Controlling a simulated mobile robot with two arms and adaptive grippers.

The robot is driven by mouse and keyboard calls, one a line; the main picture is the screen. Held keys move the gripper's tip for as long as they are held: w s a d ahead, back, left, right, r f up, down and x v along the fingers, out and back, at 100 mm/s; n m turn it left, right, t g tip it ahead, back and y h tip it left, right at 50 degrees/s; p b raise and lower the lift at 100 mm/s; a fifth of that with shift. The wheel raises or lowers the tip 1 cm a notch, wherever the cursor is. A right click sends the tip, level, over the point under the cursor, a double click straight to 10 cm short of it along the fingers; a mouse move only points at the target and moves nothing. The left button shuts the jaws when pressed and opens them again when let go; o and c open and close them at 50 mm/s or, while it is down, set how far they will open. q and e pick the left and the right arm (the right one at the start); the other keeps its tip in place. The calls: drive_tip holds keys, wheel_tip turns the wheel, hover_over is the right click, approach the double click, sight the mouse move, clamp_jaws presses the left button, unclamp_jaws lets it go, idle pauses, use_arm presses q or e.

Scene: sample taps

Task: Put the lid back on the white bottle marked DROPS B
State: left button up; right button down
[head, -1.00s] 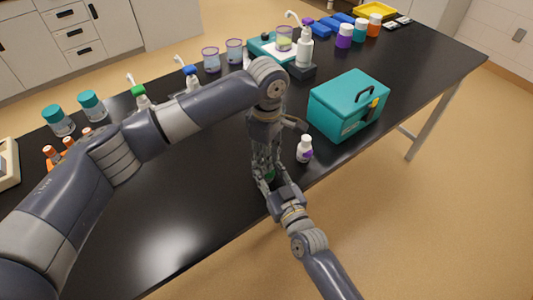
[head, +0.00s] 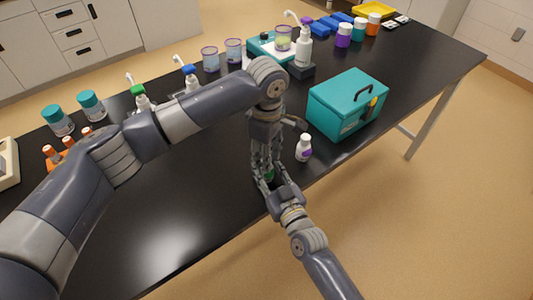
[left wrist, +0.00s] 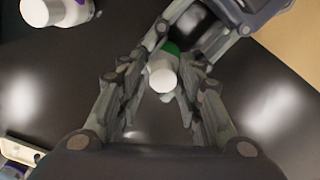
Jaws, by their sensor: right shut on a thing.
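A white bottle with a green band (left wrist: 172,47) is in my right gripper (head: 277,186), which is shut on it above the table's front edge. Its white lid (left wrist: 162,76) shows between the fingers of my left gripper (left wrist: 164,82). The left gripper points down from above, one finger on each side of the lid. I cannot tell whether the fingers press on the lid or how fully it is seated. In the head view the fingers hide most of this bottle. Its writing cannot be read.
A white bottle with a purple label (head: 304,148) stands on the black table (head: 190,215) just right of the grippers. A teal box (head: 345,105) stands behind it to the right. Pump bottles, cups and jars line the back. The table's front left is clear.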

use_arm(q)
drive_tip(key=shift+s+a+f, duration=0.1)
drive_tip(key=shift+a+f, duration=0.15)
drive_tip(key=shift+f, duration=0.3)
drive_tip(key=o, duration=0.5)
drive_tip(key=shift+r, duration=0.2)
drive_tip(key=shift+c, duration=0.2)
wheel_tip(320, 180, up, 13)
drive_tip(key=n, duration=0.4)
drive_tip(key=shift+n, duration=0.3)
drive_tip(key=shift+d, duration=0.1)
wheel_tip(320, 180, down, 12)
drive_tip(key=shift+r, duration=0.1)
drive_tip(key=shift+c, duration=0.6)
clamp_jaws()
